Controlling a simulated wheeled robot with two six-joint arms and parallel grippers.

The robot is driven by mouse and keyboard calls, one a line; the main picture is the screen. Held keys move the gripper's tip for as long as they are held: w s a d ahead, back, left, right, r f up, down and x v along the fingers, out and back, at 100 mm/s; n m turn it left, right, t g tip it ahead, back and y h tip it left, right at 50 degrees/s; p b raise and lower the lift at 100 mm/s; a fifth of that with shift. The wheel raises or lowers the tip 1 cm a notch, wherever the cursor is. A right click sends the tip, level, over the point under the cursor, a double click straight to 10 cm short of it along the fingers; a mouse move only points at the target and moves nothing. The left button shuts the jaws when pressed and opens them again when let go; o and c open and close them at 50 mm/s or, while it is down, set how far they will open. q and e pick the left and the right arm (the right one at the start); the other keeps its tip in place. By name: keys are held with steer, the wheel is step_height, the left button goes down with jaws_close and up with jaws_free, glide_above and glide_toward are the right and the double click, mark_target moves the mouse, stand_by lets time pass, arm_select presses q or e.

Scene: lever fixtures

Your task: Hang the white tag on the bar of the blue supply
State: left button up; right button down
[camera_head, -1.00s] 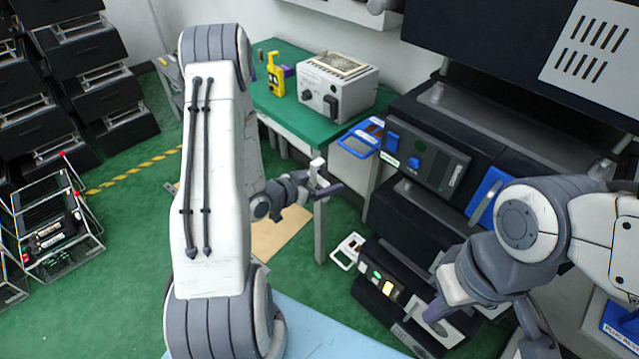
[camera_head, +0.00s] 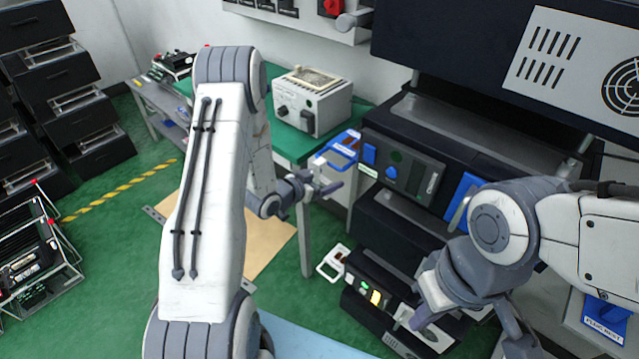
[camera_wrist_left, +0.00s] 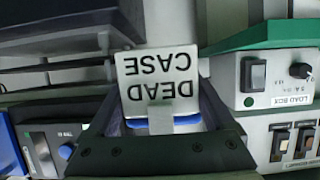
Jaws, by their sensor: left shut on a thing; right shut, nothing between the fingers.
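The supply (camera_head: 400,172) with a blue knob and blue switch stands right of this gripper. A blue frame-like bar (camera_head: 341,151) sticks out from its left side, just above and right of the gripper. I cannot tell whether tag and bar touch. My right gripper (camera_head: 418,318) is shut and empty in front of the lower black unit.
A grey load box (camera_head: 313,101) stands on the green table (camera_head: 287,143) behind my left gripper; it also shows in the left wrist view (camera_wrist_left: 265,78). A white frame (camera_head: 333,262) sticks out from the lower black unit (camera_head: 362,318). Black drawers (camera_head: 50,60) stand at left.

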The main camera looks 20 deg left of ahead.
arm_select(q)
steer(key=shift+b+x, duration=0.6)
steer(key=shift+x, duration=1.4)
steer(key=o, duration=1.1)
